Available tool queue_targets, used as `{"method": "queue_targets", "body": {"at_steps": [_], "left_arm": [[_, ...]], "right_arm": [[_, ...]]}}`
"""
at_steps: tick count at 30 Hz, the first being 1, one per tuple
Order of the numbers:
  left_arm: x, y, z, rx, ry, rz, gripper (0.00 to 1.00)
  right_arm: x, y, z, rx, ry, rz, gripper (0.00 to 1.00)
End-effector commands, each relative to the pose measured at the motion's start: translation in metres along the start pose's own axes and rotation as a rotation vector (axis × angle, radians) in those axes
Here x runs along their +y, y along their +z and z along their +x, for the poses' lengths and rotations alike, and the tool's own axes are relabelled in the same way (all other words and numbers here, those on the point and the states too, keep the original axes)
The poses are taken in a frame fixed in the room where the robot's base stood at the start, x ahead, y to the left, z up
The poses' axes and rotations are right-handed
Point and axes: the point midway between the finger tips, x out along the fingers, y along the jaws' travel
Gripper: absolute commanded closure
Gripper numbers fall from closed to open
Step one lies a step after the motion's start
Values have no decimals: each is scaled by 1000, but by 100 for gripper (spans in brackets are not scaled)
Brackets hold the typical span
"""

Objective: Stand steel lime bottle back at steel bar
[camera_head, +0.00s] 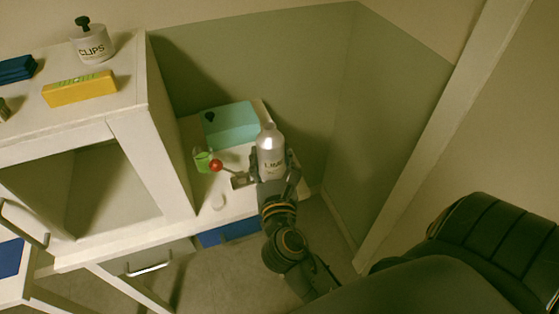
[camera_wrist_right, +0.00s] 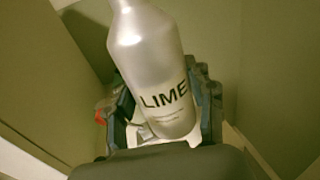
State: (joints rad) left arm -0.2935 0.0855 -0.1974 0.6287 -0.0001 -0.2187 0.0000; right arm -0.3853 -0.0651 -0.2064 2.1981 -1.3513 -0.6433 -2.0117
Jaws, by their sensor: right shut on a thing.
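The steel lime bottle (camera_head: 271,150) is silver, with dark LIME lettering. My right gripper (camera_head: 272,178) is shut on it, with a finger on each side of its lower part. In the head view the bottle is over the right part of the low white surface; I cannot tell whether its base touches anything. The bottle (camera_wrist_right: 155,75) fills the middle of the right wrist view, tilted, with the right gripper (camera_wrist_right: 160,125) around its lower end. I cannot make out a steel bar for certain. My left gripper is not in view.
A teal box (camera_head: 230,125), a green item (camera_head: 202,161), a red ball (camera_head: 216,165) and a small white round item (camera_head: 218,202) are on the low surface left of the bottle. A white cabinet (camera_head: 126,134) stands left, bearing a CLIPS jar (camera_head: 92,45) and yellow box (camera_head: 80,88). Walls close the back and right.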

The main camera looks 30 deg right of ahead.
Motion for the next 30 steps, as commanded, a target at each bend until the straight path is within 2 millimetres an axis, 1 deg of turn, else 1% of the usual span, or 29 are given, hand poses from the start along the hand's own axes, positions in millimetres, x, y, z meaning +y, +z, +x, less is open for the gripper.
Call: {"method": "queue_targets", "body": {"at_steps": [1,5,6,9,12,15,17,19,21,22,25,27,30], "left_arm": [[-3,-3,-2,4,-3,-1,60],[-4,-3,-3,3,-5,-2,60],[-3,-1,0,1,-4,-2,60],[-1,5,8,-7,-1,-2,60],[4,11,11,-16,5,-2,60],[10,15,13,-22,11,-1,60],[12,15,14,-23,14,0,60],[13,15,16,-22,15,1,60],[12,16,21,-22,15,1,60],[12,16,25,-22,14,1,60],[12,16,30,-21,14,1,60],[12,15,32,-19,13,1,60],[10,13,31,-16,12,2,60]], "right_arm": [[-5,-3,14,-4,-1,-3,91],[-15,-18,45,-4,-1,-2,91],[-18,-27,52,-2,-1,-3,91],[-23,-49,66,-1,0,-2,91],[-27,-62,77,-2,0,0,91],[-29,-69,83,-2,0,1,91],[-30,-71,85,-3,0,2,91],[-31,-77,89,-2,0,-1,91],[-33,-87,95,-1,1,0,91],[-33,-94,93,1,1,-1,91],[-32,-108,93,1,1,0,91],[-32,-111,93,-1,1,0,91],[-32,-111,93,-2,1,2,91]]}}
